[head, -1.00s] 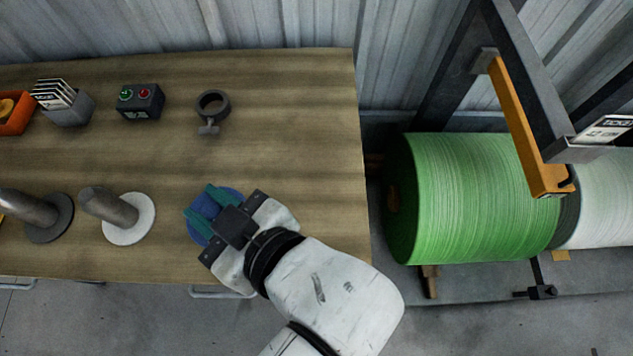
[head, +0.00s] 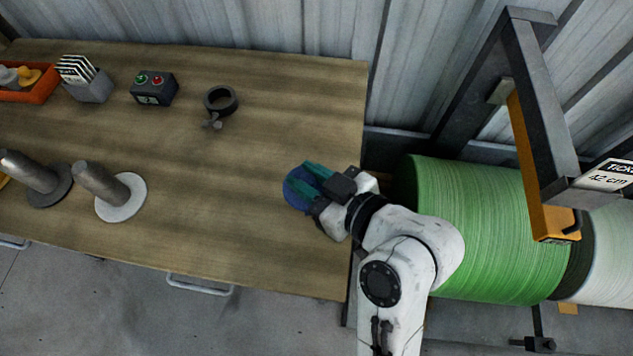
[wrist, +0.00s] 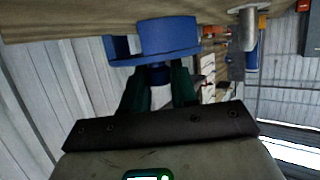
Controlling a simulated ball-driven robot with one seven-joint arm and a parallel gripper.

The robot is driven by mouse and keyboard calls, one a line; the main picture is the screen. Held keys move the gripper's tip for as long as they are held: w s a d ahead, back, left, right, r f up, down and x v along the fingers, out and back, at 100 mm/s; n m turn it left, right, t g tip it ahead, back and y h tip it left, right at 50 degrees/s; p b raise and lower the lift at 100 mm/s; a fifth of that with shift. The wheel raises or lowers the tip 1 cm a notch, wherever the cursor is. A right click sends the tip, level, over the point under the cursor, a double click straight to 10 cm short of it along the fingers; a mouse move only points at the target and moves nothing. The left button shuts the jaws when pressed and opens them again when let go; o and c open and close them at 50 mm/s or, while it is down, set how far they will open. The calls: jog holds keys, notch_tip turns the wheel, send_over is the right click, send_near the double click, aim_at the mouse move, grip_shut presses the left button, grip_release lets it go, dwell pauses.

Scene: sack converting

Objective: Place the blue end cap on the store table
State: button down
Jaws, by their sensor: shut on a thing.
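The blue end cap (head: 297,190) is a round disc over the right part of the wooden table (head: 250,150). This is the only table in the head view, and I take it as the store table. My gripper (head: 312,182) has teal fingers and is shut on the cap. In the wrist view the cap (wrist: 168,36) shows a wide flange and a raised hub, held at the tips of my gripper (wrist: 158,80). The table's wooden surface (wrist: 70,20) lies just beyond it. I cannot tell whether the cap touches the table.
A white-flanged post (head: 122,197) and a dark-flanged post (head: 45,185) stand at left. A black clamp ring (head: 220,102), button box (head: 155,88), card holder (head: 88,84) and orange bin (head: 25,85) are behind. A green roll (head: 480,230) and frame (head: 545,120) stand right. The table's middle is clear.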

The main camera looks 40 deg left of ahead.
aim_at(316, 186)
jog(key=shift+w+f, duration=0.95)
jog(key=shift+f, duration=1.75)
jog(key=shift+f, duration=0.2)
jog(key=c, duration=0.9)
grip_release()
jog(key=shift+o, duration=0.2)
jog(key=shift+r, duration=0.2)
jog(key=v, duration=1.2)
